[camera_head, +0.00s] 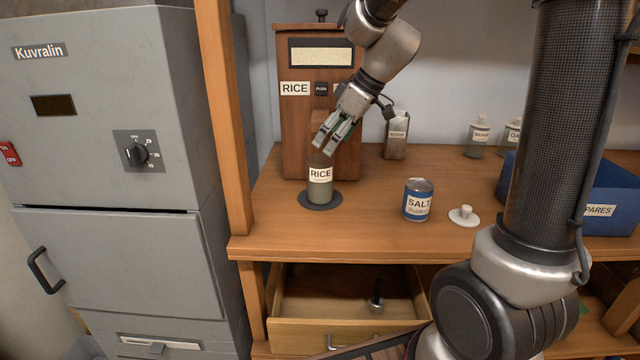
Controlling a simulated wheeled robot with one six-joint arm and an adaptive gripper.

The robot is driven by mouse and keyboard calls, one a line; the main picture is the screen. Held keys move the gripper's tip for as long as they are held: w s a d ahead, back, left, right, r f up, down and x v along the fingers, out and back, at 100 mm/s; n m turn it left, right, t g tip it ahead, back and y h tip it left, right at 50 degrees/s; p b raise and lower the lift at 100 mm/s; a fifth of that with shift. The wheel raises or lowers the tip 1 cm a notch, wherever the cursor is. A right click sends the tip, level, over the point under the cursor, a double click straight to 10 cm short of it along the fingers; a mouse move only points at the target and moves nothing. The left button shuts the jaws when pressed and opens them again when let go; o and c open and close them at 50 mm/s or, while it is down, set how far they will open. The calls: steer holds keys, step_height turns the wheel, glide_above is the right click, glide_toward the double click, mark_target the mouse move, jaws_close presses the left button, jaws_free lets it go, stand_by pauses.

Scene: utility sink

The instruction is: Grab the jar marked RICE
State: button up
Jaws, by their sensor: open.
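The jar marked RICE (320,188) stands upright on a dark round pad (336,203) on the wooden counter, in front of a wooden dispenser. Its upper part looks clear and its lower part greenish. My gripper (324,146) is open and empty just above the jar, fingers pointing down and to the left. The fingertips overlap the jar's top edge in this view; I cannot tell whether they touch it. The wooden dispenser (290,140) also bears a RICE label and a PUSH button.
A blue SALT can (417,202) and a white lid (463,216) are to the right. A carton (397,135) and jars (478,137) stand behind. A blue bin (610,205) is at right. An open drawer (330,337) sticks out below; a wooden post (224,110) rises at left.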

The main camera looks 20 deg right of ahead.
mark_target(324, 155)
steer(key=x, duration=0.5)
steer(key=shift+s+f, duration=0.15)
steer(key=shift+s, duration=0.2)
steer(key=c, duration=1.6)
steer(key=shift+c, duration=0.2)
steer(key=shift+a, duration=0.1)
